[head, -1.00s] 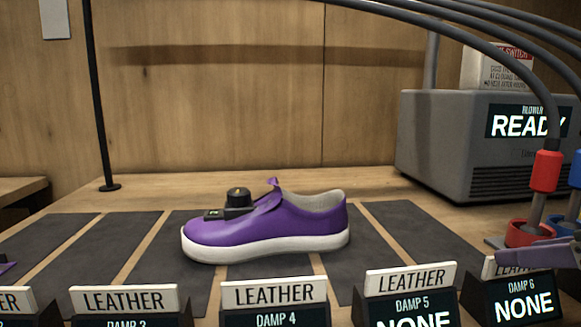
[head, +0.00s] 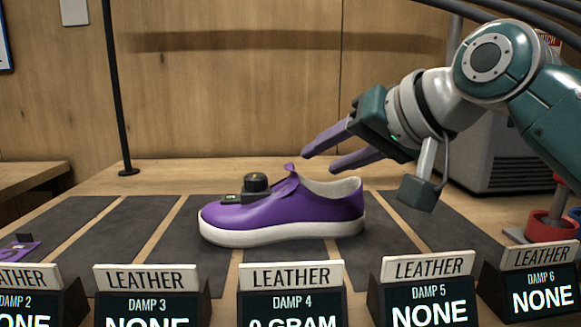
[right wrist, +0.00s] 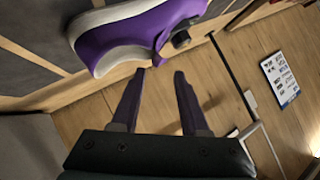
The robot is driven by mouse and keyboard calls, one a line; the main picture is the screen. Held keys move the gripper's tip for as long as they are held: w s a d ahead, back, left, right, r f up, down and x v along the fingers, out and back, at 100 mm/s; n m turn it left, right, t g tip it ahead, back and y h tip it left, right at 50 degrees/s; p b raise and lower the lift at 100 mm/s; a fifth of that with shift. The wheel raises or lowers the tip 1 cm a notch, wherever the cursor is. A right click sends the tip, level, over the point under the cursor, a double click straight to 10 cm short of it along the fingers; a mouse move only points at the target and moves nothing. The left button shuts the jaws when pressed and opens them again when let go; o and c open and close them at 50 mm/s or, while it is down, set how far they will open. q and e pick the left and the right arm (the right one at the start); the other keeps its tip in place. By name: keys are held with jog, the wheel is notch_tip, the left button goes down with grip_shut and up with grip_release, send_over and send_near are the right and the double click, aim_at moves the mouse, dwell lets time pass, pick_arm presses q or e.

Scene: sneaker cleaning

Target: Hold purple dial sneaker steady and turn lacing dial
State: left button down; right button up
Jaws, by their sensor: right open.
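The purple sneaker (head: 290,212) with a white sole stands upright on a dark mat strip, its toe to the left. Its black lacing dial (head: 256,183) sits on top of the forefoot beside a small dark box. My right gripper (head: 318,160) is open and empty, its two purple fingers above and behind the shoe's heel opening, apart from it. In the right wrist view the sneaker (right wrist: 125,38) lies beyond the open fingertips, with the dial (right wrist: 181,39) at its right side. My left gripper is not in view.
Placards reading LEATHER (head: 290,275) stand in a row at the front, above small displays. A grey blower box (head: 500,160) stands at right behind my right arm, near a red-ringed holder (head: 550,226). A thin black pole (head: 113,90) rises at left.

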aim_at(293, 175)
jog(key=x, duration=0.7)
jog(key=shift+x, duration=0.9)
jog(key=shift+w+a+f, duration=0.25)
jog(key=shift+w+f, duration=0.05)
jog(key=shift+w, duration=0.2)
grip_shut()
jog(key=shift+f, duration=0.1)
dwell(0.5)
